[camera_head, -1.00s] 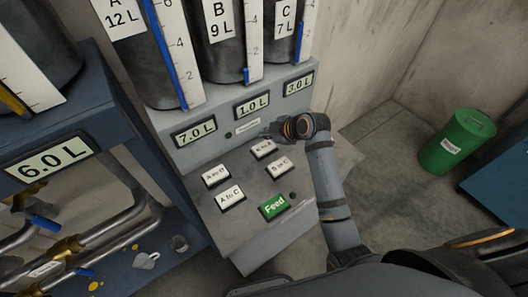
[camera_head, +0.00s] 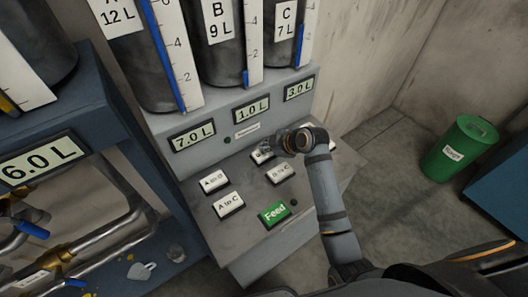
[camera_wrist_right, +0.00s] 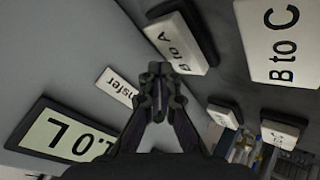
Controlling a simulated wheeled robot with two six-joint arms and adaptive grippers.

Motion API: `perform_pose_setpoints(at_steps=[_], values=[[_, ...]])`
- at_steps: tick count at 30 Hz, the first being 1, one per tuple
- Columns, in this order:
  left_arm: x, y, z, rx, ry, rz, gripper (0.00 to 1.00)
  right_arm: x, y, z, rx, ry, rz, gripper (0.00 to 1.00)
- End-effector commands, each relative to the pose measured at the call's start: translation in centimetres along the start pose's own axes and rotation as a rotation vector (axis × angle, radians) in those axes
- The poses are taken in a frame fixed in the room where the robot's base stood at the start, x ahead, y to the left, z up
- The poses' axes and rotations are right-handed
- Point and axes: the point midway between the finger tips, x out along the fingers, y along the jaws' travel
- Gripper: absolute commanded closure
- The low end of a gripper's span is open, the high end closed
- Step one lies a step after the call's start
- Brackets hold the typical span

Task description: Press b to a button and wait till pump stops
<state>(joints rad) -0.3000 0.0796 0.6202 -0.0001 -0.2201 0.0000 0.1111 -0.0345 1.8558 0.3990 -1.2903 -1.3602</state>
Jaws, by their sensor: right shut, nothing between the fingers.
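The white "B to A" button (camera_head: 260,156) is on the sloped panel, partly hidden by my right gripper (camera_head: 276,146) in the head view. In the right wrist view the "B to A" button (camera_wrist_right: 181,43) lies just beyond the gripper's fingertips (camera_wrist_right: 158,70). The right gripper is shut and empty; I cannot tell whether it touches the button. The displays under the tanks read 7.0 L (camera_head: 193,136) for A, 1.0 L (camera_head: 251,110) for B and 3.0 L (camera_head: 299,89) for C. The left gripper is not in view.
Neighbouring buttons are "B to C" (camera_head: 280,174), "A to B" (camera_head: 214,182), "A to C" (camera_head: 228,205) and green "Feed" (camera_head: 273,213). A blue unit with pipes and a 6.0 L display (camera_head: 42,161) stands left. A green bin (camera_head: 459,150) stands on the floor at right.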

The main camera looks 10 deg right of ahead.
Motion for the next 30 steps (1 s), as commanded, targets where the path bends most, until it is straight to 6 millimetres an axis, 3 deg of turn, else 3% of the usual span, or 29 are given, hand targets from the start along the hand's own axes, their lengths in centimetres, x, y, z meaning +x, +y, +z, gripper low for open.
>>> perform_pose_setpoints(at_steps=[30], values=[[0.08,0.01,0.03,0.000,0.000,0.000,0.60,0.58,-0.41,0.42,0.000,0.000,0.001,1.00]])
